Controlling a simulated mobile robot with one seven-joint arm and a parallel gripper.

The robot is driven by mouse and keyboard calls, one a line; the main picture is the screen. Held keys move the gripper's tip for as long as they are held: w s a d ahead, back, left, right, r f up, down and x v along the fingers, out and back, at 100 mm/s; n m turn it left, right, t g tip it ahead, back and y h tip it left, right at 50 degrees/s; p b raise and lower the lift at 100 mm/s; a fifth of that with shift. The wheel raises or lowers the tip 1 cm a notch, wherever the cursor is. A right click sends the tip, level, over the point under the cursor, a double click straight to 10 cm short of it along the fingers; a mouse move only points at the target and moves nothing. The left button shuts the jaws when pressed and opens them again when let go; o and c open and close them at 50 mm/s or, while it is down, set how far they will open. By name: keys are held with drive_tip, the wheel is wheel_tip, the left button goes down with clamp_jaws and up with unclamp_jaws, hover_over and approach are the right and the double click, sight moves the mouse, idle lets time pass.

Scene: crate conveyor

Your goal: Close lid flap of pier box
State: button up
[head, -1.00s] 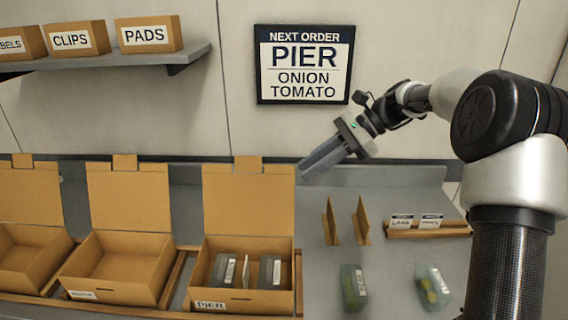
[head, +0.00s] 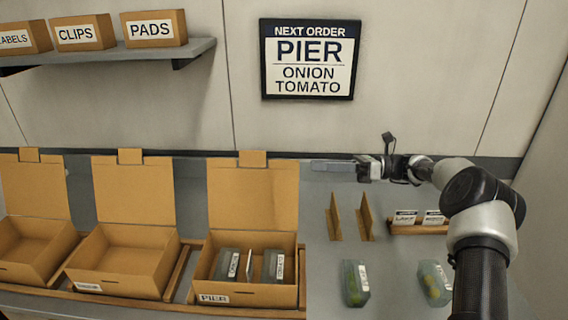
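The pier box (head: 268,295) is a brown cardboard box with a PIER label on its front, right of two other boxes. Its lid flap (head: 253,195) stands upright at the back, with a small tab on top. Inside are two dark packs (head: 228,264) with white labels and a white card between them. My gripper (head: 322,166) is right of the lid's top edge, level with it and pointing left. Its fingers look close together, but the side view hides whether they are open or shut. I see no contact with the lid.
Two more open boxes (head: 122,270) stand to the left with lids up. On the right are brown dividers (head: 350,218), a card holder (head: 418,228) and two clear packs (head: 355,284) of produce. A sign (head: 309,60) hangs on the wall; a shelf (head: 110,57) holds small boxes.

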sight(284, 162)
drive_tip(key=a, duration=0.5)
drive_tip(key=a+p, duration=0.1)
drive_tip(key=a, duration=0.4)
drive_tip(key=shift+s+a, duration=0.2)
drive_tip(key=shift+a, duration=0.1)
clamp_jaws()
idle(0.9)
